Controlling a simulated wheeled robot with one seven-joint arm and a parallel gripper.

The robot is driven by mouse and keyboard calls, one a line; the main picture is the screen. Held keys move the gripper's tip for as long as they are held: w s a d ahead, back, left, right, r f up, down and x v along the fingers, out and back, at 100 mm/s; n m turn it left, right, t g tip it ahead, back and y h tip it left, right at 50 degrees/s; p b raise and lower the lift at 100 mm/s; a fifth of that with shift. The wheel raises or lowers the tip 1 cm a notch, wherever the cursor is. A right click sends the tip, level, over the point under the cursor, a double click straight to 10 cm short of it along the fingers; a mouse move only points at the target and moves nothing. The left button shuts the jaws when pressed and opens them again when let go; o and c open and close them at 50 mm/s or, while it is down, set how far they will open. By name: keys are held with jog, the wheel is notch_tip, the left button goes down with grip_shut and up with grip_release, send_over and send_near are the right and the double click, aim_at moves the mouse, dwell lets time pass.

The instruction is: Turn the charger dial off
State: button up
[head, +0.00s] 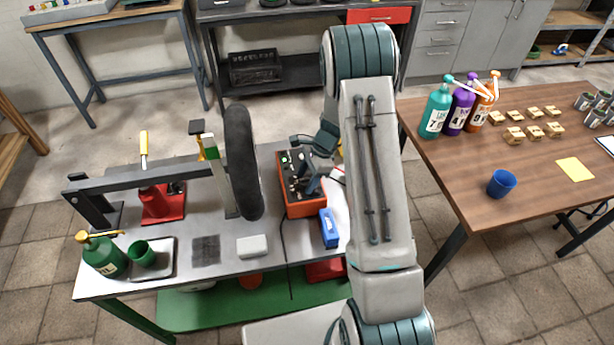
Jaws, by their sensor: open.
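The charger (302,208) is an orange-red box with a dark top face, standing on the grey workbench in the head view. A small green light (285,159) glows at its far left corner. My gripper (306,184) is above the charger's top face, close to it, and open. Whether it touches the charger I cannot tell. The dial is not clear, as my gripper and wrist cover part of the top face.
On the workbench (207,282), a dark upright tyre-like object (242,162) stands left of the charger. A wooden table (540,190) with bottles stands right.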

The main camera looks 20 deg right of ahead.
jog(key=c, duration=1)
jog(key=shift+o, duration=0.2)
jog(key=shift+n, duration=0.4)
jog(key=n+g+b, duration=0.1)
jog(key=n, duration=0.1)
jog(key=n+g+h+b, duration=0.1)
jog(key=n, duration=0.2)
jog(key=shift+w+f, duration=0.1)
jog(key=shift+w, duration=0.1)
jog(key=n+b, duration=0.1)
jog(key=n, duration=0.2)
jog(key=n+g+h+b, duration=0.1)
jog(key=n, duration=0.2)
jog(key=shift+a+g+h, duration=0.15)
jog(key=shift+g+h, duration=0.15)
jog(key=o, duration=1)
jog(key=shift+c, duration=0.2)
